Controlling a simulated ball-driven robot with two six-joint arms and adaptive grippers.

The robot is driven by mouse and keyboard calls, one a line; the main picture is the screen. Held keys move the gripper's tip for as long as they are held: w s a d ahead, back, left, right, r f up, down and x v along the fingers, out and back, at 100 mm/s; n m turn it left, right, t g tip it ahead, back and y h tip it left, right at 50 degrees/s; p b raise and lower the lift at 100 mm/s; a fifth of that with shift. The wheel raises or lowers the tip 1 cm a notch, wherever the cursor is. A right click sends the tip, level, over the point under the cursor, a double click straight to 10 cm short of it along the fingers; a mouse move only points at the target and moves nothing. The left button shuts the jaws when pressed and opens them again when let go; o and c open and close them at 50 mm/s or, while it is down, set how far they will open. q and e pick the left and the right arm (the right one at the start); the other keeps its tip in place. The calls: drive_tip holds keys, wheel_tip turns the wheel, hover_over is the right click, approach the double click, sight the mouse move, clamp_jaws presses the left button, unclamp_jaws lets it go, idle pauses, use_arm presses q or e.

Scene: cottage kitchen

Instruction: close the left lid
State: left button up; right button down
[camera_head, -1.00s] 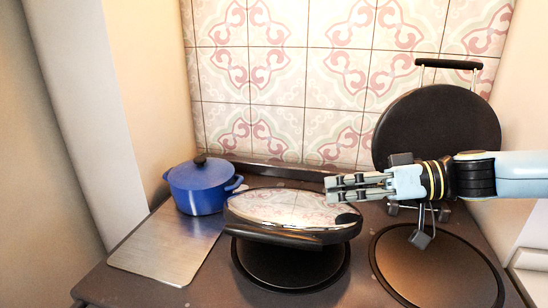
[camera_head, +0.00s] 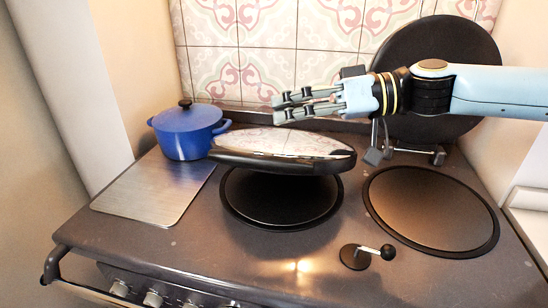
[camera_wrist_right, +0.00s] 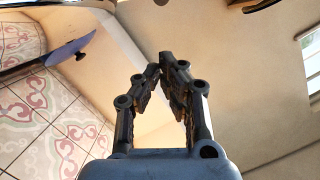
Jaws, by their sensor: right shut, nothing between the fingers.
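The left lid (camera_head: 285,148) is a domed, shiny lid with a dark rim. In the head view it hangs tilted, partly open, above the dark round left hotplate (camera_head: 280,205), with a gap below its front edge. My right gripper (camera_head: 277,109) comes in from the right. Its fingers are shut and empty, just above the lid's back edge in the picture; I cannot tell whether they touch it. The wrist view shows the fingertips (camera_wrist_right: 163,65) close together with nothing between them. My left gripper is not in view.
A blue pot (camera_head: 188,136) stands left of the lid, behind a flat metal plate (camera_head: 155,193). The right lid (camera_head: 425,75) stands raised behind the bare right hotplate (camera_head: 430,210). A small lever with a ball knob (camera_head: 387,252) stands at the front. A tiled wall (camera_head: 265,55) closes the back.

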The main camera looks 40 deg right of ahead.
drive_tip(key=shift+b+x, duration=0.8)
drive_tip(key=shift+x, duration=0.15)
drive_tip(key=shift+s+a+f, duration=0.2)
drive_tip(key=shift+a+f, duration=0.05)
drive_tip(key=shift+f, duration=0.3)
drive_tip(key=shift+s+a+f, duration=0.25)
drive_tip(key=shift+a+f, duration=0.05)
drive_tip(key=shift+f, duration=0.25)
drive_tip(key=shift+s+a+f, duration=0.2)
drive_tip(key=shift+a+f, duration=0.05)
drive_tip(key=shift+f, duration=0.3)
